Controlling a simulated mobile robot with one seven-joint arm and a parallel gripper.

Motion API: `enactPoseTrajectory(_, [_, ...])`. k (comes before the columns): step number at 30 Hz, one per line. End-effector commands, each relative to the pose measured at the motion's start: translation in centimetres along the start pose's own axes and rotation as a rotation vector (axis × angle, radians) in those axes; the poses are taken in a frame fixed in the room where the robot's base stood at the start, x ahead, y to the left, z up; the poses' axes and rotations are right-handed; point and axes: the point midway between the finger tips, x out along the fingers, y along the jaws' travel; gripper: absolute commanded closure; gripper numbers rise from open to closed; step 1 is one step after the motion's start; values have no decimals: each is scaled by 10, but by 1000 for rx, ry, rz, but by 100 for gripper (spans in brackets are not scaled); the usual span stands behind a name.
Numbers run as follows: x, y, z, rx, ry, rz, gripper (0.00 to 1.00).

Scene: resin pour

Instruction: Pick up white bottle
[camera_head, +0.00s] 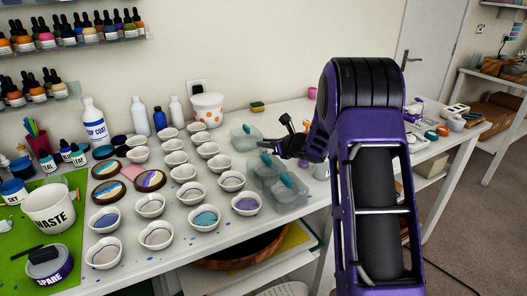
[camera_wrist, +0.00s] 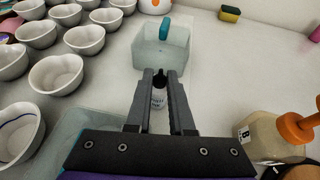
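A small white bottle with a black cap and dark lettering (camera_wrist: 158,98) stands in the wrist view between the two fingers of my gripper (camera_wrist: 160,76). The fingers are apart, one on each side of it, and I see no clear contact. Its lower part is hidden by the gripper. In the head view my gripper (camera_head: 277,139) is over the table by the clear containers, and I cannot make out this bottle there. Other white bottles stand at the back left: a large TOP COAT bottle (camera_head: 95,125), a slim one (camera_head: 139,117) and another (camera_head: 176,112).
A clear container with a teal piece (camera_wrist: 161,48) lies just beyond the fingers. A jar with an orange top (camera_wrist: 272,135) stands close at right. Several white bowls (camera_head: 150,206) fill the table's left. A yellow-green sponge (camera_head: 257,107) lies at the back.

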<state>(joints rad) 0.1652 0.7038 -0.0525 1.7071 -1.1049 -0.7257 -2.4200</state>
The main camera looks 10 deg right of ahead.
Motion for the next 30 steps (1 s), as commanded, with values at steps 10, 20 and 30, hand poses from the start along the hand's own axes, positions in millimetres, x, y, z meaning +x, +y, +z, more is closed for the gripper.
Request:
enactPoseTrajectory(10, [-2,0,-3,4,13,-1,100])
enactPoseTrajectory(20, [-24,0,58,-1,5,0,100])
enactPoseTrajectory(30, [-37,0,89,1,6,1,100])
